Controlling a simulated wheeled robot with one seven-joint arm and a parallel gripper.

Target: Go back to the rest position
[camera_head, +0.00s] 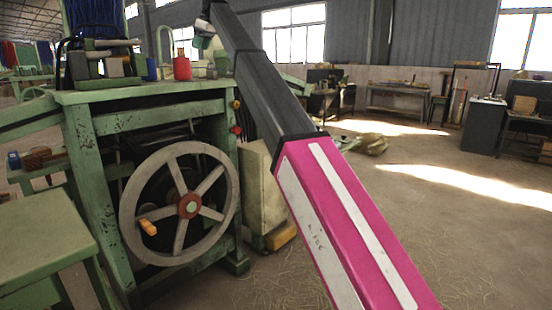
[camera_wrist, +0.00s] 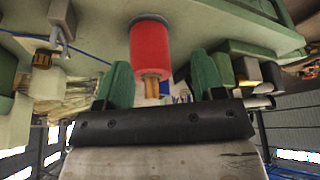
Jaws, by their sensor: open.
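My gripper (camera_head: 203,40) is at the far end of my raised arm, above the green machine's top, near the top of the head view. Its two green fingers stand apart with nothing held between them in the wrist view (camera_wrist: 162,66). A red spool (camera_head: 182,69) stands on the machine top, below and left of my gripper in the head view. In the wrist view the red spool (camera_wrist: 150,48) appears beyond the gap between the fingers; its distance from them is hard to tell.
The green machine (camera_head: 150,92) with a spoked handwheel (camera_head: 190,206) stands on the left, close to my arm. A green table (camera_head: 40,235) is at the lower left. The floor (camera_head: 450,245) on the right is open. A dark cabinet (camera_head: 485,127) and benches stand far back.

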